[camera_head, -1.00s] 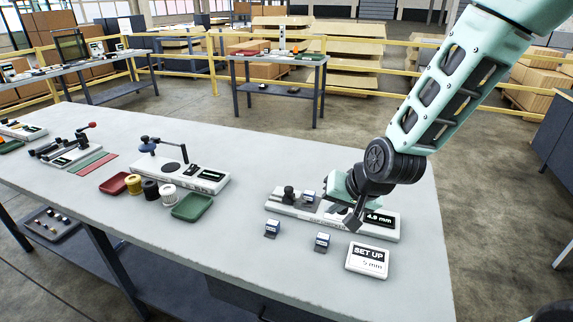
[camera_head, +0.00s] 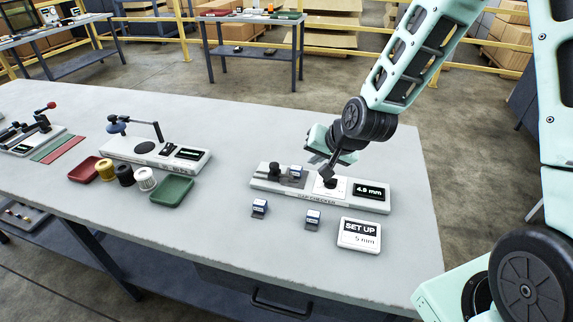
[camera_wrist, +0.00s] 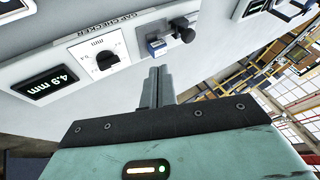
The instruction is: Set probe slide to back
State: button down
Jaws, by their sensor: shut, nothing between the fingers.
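The gap checker (camera_head: 262,184) is a long white base on the table, with a display (camera_head: 369,191) reading 4.9 mm and a white dial plate with a black knob, clear in the wrist view (camera_wrist: 105,61). The black probe slide (camera_head: 270,172) with its upright knob is at the left end; it also shows in the wrist view (camera_wrist: 184,31). A small blue-and-white block (camera_head: 295,171) sits beside the slide. My gripper (camera_head: 329,180) is shut and empty, near the dial part; its fingers (camera_wrist: 158,72) point toward the block and slide. I cannot tell any contact.
Two blue-and-white blocks (camera_head: 260,207) (camera_head: 313,219) lie in front of the checker. A card (camera_head: 359,234) reads SET UP 5 mm. A green tray (camera_head: 171,189), spools and another instrument (camera_head: 155,152) stand left. The table behind the checker is clear.

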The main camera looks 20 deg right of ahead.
aim_at(271, 166)
jog(key=p+x, duration=0.2)
jog(key=x, duration=0.7)
jog(key=shift+w+a+r+p, duration=0.1)
jog(key=shift+w+a+p, duration=0.25)
jog(key=shift+a, duration=0.2)
jog(key=shift+w+a+r+p, duration=0.1)
jog(key=shift+w+a+p, duration=0.3)
jog(key=shift+a, duration=0.2)
jog(key=shift+w+a+f, duration=0.2)
jog(key=shift+w+a, duration=0.2)
jog(key=shift+a, duration=0.1)
jog(key=shift+a, duration=0.1)
jog(key=w+a, duration=0.1)
jog(key=w+a+b, duration=0.1)
jog(key=a, duration=0.1)
jog(key=shift+w+a, duration=0.3)
jog(key=shift+a, duration=0.05)
jog(key=shift+w+a, duration=0.1)
jog(key=shift+a, duration=0.1)
